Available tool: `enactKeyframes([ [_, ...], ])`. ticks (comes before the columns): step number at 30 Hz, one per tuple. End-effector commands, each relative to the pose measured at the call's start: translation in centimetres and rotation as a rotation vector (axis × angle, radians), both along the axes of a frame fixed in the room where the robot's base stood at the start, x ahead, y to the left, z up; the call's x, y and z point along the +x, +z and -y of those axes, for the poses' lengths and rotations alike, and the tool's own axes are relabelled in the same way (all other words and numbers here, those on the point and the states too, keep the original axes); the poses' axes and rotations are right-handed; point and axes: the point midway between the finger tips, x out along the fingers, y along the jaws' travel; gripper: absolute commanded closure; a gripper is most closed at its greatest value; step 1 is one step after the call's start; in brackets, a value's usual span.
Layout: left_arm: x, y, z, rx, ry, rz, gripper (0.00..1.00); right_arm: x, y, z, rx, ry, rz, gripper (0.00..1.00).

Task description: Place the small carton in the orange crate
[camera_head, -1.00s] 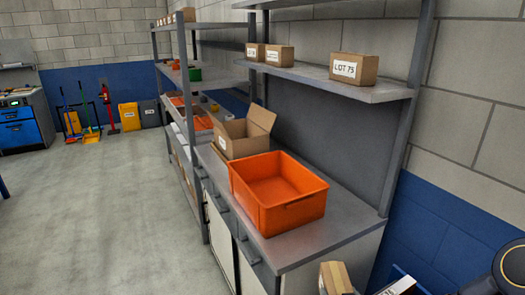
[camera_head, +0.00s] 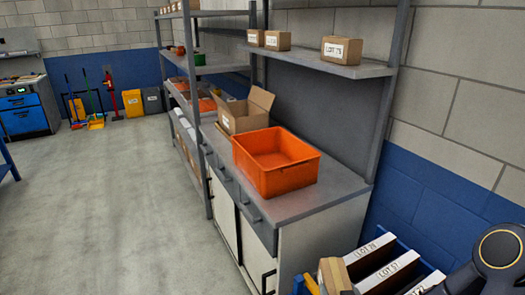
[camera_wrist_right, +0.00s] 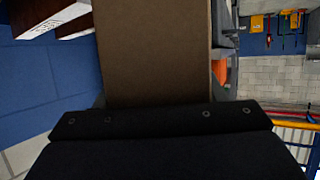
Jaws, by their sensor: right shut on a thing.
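The small carton (camera_head: 335,276) is plain brown and shows at the bottom edge of the head view, partly cut off. In the right wrist view the carton (camera_wrist_right: 155,52) fills the middle, right in front of my right gripper (camera_wrist_right: 160,112), which is shut on it. The orange crate (camera_head: 276,180) stands on the grey bench top, open upward; the part of its inside that shows is empty. The held carton is in front of and apart from the crate in the head view. My left gripper is out of view.
An open cardboard box (camera_head: 243,113) stands behind the crate on the bench (camera_head: 310,206). A shelf (camera_head: 340,67) with a LOT 75 box (camera_head: 341,50) hangs above. A blue bin (camera_head: 420,266) with labelled white-edged boxes is at bottom right. The floor at left is clear.

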Motion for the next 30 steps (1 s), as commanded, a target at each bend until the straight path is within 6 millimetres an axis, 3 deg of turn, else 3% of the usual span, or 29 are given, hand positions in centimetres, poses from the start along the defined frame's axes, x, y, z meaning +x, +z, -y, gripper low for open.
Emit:
enactKeyframes([
  [10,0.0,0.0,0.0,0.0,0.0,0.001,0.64,-2.4,-2.7,-0.2,0.0,0.01,0.001,0.67],
  [23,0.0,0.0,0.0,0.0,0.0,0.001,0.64,-2.7,-3.0,-0.1,0.0,0.009,0.004,0.67],
  [30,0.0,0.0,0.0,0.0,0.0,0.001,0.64,-3.6,-7.1,-0.1,-0.002,0.006,-0.004,0.67],
])
